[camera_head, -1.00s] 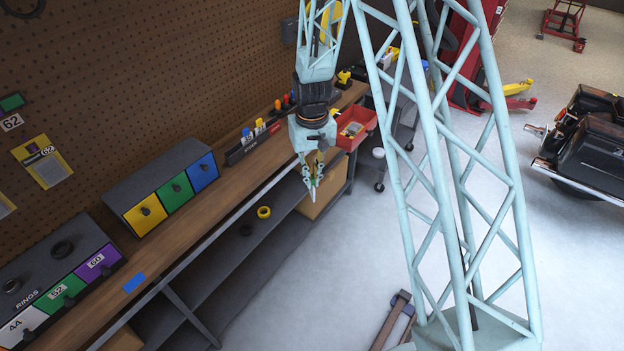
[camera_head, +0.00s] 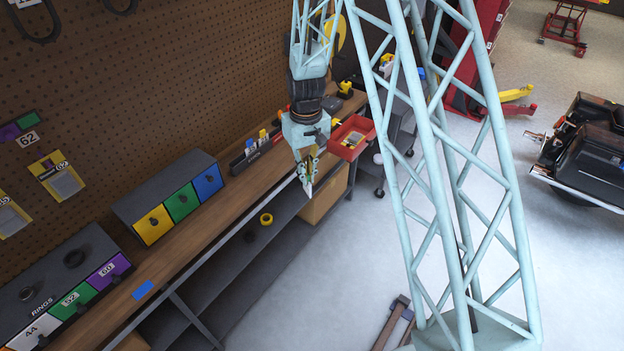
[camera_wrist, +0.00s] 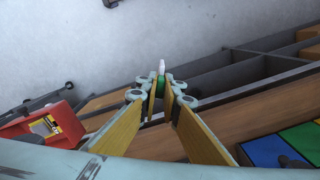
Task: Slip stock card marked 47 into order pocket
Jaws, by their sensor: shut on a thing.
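My gripper (camera_head: 307,178) hangs over the front edge of the workbench, fingers pointing down. In the wrist view its fingertips (camera_wrist: 160,90) are closed on a thin card (camera_wrist: 161,72), seen edge-on, with white and green showing. No number can be read on it; only a pale tip shows below the fingers in the head view. Yellow-framed pockets hang on the pegboard at the left: one (camera_head: 66,184) bears a 62 label, and another (camera_head: 12,222) is cut by the picture edge. I cannot tell which is the order pocket. The gripper is well apart from both.
The bench (camera_head: 185,240) holds a drawer unit with yellow, green and blue fronts (camera_head: 181,202), a ring drawer unit (camera_head: 70,262), a dark card rack (camera_head: 250,155) and a red bin (camera_head: 364,125). A yellow tape roll (camera_head: 266,219) lies on the lower shelf. Open floor lies right of the bench.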

